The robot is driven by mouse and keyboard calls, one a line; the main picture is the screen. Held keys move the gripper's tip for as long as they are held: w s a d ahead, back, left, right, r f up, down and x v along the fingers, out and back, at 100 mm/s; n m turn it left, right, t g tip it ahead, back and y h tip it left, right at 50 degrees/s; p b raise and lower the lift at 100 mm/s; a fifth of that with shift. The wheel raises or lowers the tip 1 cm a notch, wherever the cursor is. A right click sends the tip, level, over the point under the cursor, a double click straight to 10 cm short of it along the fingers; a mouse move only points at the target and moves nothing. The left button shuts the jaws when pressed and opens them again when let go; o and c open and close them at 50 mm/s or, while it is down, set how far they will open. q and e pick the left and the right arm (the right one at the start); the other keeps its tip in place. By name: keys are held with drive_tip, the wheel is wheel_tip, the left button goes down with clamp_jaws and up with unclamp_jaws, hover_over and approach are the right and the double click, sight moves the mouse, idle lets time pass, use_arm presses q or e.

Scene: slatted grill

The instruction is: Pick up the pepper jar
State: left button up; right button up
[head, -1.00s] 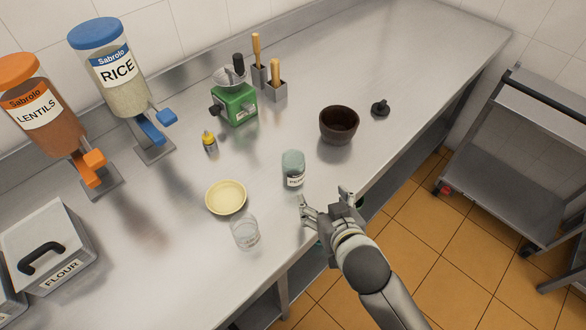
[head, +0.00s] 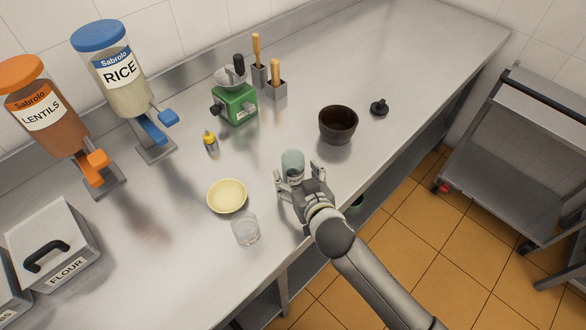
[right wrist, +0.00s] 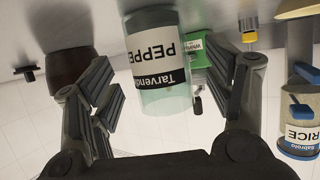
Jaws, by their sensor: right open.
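The pepper jar (head: 292,160) is a greenish glass jar with a white label, standing upright on the steel counter. My right gripper (head: 299,177) is open and empty at the jar's near side, with a finger toward each side of it. The gripper hides the jar's lower part in the head view. In the right wrist view, which is upside down, the pepper jar (right wrist: 160,62) with its "PEPPE" label shows between the spread fingers of my right gripper (right wrist: 172,78), with gaps at both sides. My left gripper is not in view.
A cream bowl (head: 227,196) and a clear glass jar (head: 246,231) stand left of the gripper. A dark bowl (head: 338,124) stands to the right beyond it. A small yellow-topped bottle (head: 210,142) and a green grinder (head: 236,104) are farther back. The counter's front edge is close.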

sight(296, 174)
drive_tip(key=shift+p+x, duration=0.4)
drive_tip(key=shift+x, duration=1.6)
drive_tip(key=c, duration=1.3)
drive_tip(key=shift+o, duration=0.2)
